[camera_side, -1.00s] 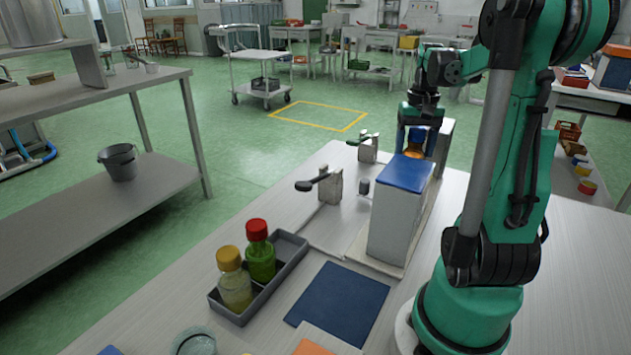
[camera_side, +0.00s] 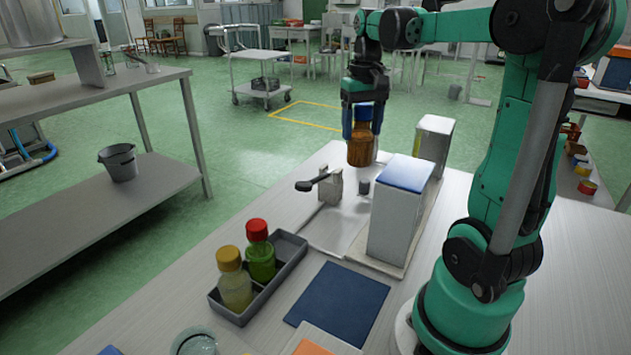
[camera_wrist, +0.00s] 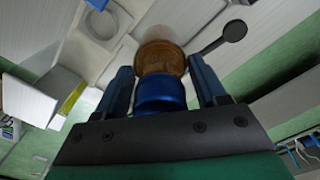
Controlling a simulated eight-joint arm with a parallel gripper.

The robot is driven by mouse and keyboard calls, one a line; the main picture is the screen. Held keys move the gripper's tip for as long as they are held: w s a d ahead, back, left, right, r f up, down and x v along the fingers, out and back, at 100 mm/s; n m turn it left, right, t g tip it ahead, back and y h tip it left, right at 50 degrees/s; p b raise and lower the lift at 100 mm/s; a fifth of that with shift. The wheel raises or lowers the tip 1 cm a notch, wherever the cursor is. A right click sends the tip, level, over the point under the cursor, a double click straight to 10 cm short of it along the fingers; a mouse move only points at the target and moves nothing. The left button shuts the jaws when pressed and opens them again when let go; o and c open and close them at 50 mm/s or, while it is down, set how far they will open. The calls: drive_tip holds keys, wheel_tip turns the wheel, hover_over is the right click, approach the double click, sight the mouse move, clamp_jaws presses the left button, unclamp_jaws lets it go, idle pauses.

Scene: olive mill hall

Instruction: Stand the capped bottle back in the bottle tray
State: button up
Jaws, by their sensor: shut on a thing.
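My gripper (camera_side: 362,118) is shut on the capped bottle (camera_side: 361,150), an amber-brown bottle with a blue cap. It holds the bottle upright in the air above the fixture on the table. In the wrist view the bottle (camera_wrist: 160,58) hangs between the two fingers, its blue cap nearest the palm. The grey bottle tray (camera_side: 290,248) lies on the table toward the lower left. A yellow-capped bottle (camera_side: 235,285) and a red-capped bottle (camera_side: 260,258) stand in it. The tray's far end looks empty.
A white box with a blue top (camera_side: 400,205) and another pale box (camera_side: 434,140) stand right of the held bottle. A clamp with a black lever (camera_side: 325,184) is below it. A dark blue mat (camera_side: 338,303) lies right of the tray.

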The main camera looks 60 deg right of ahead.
drive_tip(key=w+a+n, duration=0.3)
drive_tip(key=a+n, duration=0.1)
drive_tip(key=a, duration=0.4)
drive_tip(key=w+a+n, duration=0.4)
drive_tip(key=a, duration=0.5)
wheel_tip(320, 180, down, 9)
drive_tip(key=shift+s+d+f, duration=0.15)
drive_tip(key=shift+f, duration=0.05)
drive_tip(key=shift+f, duration=0.55)
idle(0.3)
drive_tip(key=shift+f, duration=0.6)
drive_tip(key=shift+f, duration=0.1)
drive_tip(key=shift+f, duration=0.35)
